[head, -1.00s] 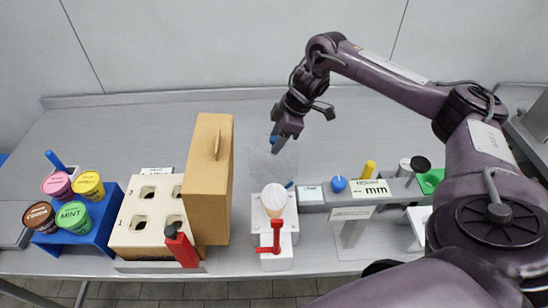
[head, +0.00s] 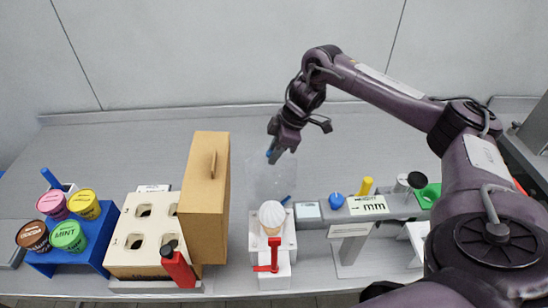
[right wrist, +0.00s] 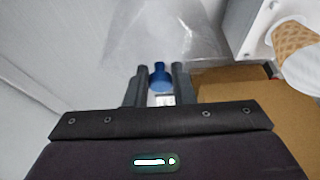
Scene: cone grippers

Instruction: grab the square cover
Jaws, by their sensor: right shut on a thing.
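The see-through square cover (head: 265,182) shows faintly in the head view, behind the ice cream cone. Its outline is hard to make out. My right gripper (head: 274,152) is above it, shut on its blue knob. In the right wrist view the blue knob (right wrist: 160,76) sits between the two fingers, and the clear cover (right wrist: 168,32) spreads beyond them. I cannot tell whether the cover touches the table. My left gripper is not in view.
A tan box with a handle (head: 207,200) stands left of the cone (head: 271,215) on its white stand. A cream rack with holes (head: 140,240) and a blue holder of tubs (head: 75,255) are farther left. A grey shelf (head: 350,211) is right. The back table is clear.

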